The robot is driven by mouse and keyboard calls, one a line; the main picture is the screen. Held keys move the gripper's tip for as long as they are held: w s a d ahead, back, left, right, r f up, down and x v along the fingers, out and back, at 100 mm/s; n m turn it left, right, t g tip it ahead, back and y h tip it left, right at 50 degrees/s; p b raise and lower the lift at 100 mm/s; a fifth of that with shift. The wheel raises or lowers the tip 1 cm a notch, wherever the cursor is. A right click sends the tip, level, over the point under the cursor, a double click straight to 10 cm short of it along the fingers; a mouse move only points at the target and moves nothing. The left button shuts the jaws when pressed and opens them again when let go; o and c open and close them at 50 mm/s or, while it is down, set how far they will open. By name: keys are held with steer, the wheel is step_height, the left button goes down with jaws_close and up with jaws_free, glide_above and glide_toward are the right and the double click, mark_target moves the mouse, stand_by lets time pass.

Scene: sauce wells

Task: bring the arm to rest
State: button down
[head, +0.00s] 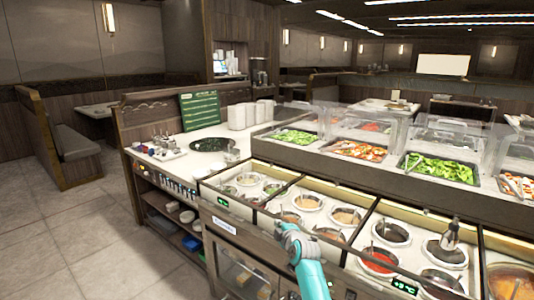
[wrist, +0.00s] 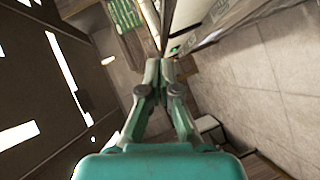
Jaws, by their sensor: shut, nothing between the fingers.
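My gripper (wrist: 158,70) shows in the wrist view with its two fingers drawn together and nothing between them. In the head view my teal and grey arm rises from the bottom edge, in front of the sauce counter (head: 228,228). The fingers cannot be made out clearly there. The wrist view is turned on its side, with ceiling lights at left and floor tiles at right.
Round sauce wells (head: 392,233) sit in the counter close to my arm, some with ladles. Clear covers (head: 357,122) stand over vegetable trays behind. Open floor (head: 70,235) lies at left.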

steer(key=s+d+f+m+h, duration=0.1)
steer(key=s+d+f+m, duration=0.25)
steer(key=s+f, duration=0.95)
steer(key=s+d+f+m+h, duration=0.1)
steer(key=s+d+f+m, duration=0.25)
steer(key=s+f, duration=0.85)
steer(key=s+d+m+h, duration=0.1)
steer(key=s+d+m, duration=0.1)
steer(key=s, duration=1.1)
steer(key=s+d+m, duration=0.2)
steer(key=s+d, duration=0.1)
steer(key=s, duration=1)
steer(key=s+d+r+m+h, duration=0.15)
steer(key=s+r, duration=0.35)
steer(key=s, duration=0.6)
steer(key=s+r+m, duration=0.3)
steer(key=s+r, duration=0.2)
steer(key=s, duration=0.6)
steer(key=s+r+m, duration=0.2)
steer(key=s+r, duration=0.5)
steer(key=r, duration=0.2)
steer(key=shift+d+r, duration=0.3)
steer(key=shift+r, duration=0.1)
steer(key=shift+m, duration=0.25)
